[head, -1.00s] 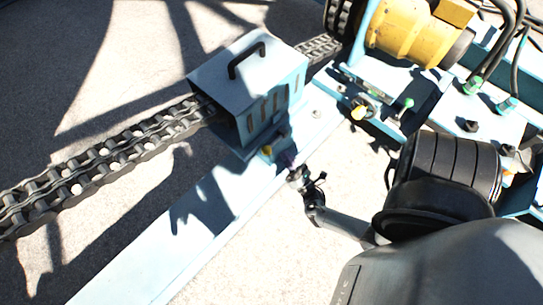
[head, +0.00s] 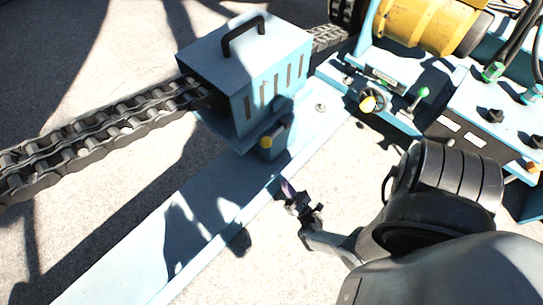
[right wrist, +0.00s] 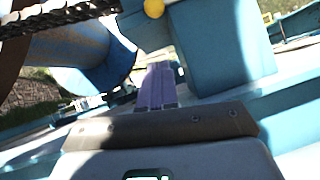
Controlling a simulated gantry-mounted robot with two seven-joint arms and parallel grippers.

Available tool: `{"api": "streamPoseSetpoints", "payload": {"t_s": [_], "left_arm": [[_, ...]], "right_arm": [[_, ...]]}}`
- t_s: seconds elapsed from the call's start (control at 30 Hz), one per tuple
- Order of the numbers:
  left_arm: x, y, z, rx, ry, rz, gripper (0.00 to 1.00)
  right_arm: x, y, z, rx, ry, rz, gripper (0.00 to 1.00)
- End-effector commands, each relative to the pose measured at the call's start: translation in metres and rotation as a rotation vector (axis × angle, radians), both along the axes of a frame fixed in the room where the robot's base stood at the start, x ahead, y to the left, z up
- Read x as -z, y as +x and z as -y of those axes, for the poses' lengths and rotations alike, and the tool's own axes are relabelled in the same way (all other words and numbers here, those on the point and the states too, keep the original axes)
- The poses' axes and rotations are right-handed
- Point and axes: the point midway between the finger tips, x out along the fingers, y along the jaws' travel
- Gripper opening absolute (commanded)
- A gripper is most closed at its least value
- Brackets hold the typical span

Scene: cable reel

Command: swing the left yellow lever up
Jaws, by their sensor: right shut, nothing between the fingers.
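The left yellow lever shows as a small yellow knob (head: 266,142) on a blue block at the foot of the vented blue housing. In the right wrist view a yellow ball (right wrist: 154,8) shows at the top edge, beyond the fingertips; its arm is mostly hidden. My right gripper (head: 287,188) is below and slightly right of the knob in the head view, apart from it. Its purple fingers (right wrist: 157,88) are together and empty, pointing toward the blue block. My left gripper is in neither view.
A heavy chain (head: 100,135) runs into the blue housing (head: 245,65), which has a black handle on top. The pale blue beam (head: 130,255) is mostly bare.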

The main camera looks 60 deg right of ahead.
Motion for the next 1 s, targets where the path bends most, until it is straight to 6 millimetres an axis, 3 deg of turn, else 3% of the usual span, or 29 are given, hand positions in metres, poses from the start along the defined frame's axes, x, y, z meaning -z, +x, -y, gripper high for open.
{"api": "streamPoseSetpoints", "payload": {"t_s": [0.37,0.57,0.9,1.0], "left_arm": [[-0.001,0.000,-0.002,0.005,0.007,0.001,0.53],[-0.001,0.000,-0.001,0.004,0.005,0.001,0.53],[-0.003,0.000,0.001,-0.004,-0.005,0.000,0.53],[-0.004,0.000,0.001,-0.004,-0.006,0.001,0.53]], "right_arm": [[-0.006,0.007,0.004,0.000,-0.002,0.001,0.00],[-0.021,0.028,0.013,-0.002,-0.003,0.003,0.00],[-0.058,0.079,0.036,-0.003,-0.002,0.002,0.00],[-0.069,0.078,0.038,-0.002,-0.001,0.001,0.00]]}}
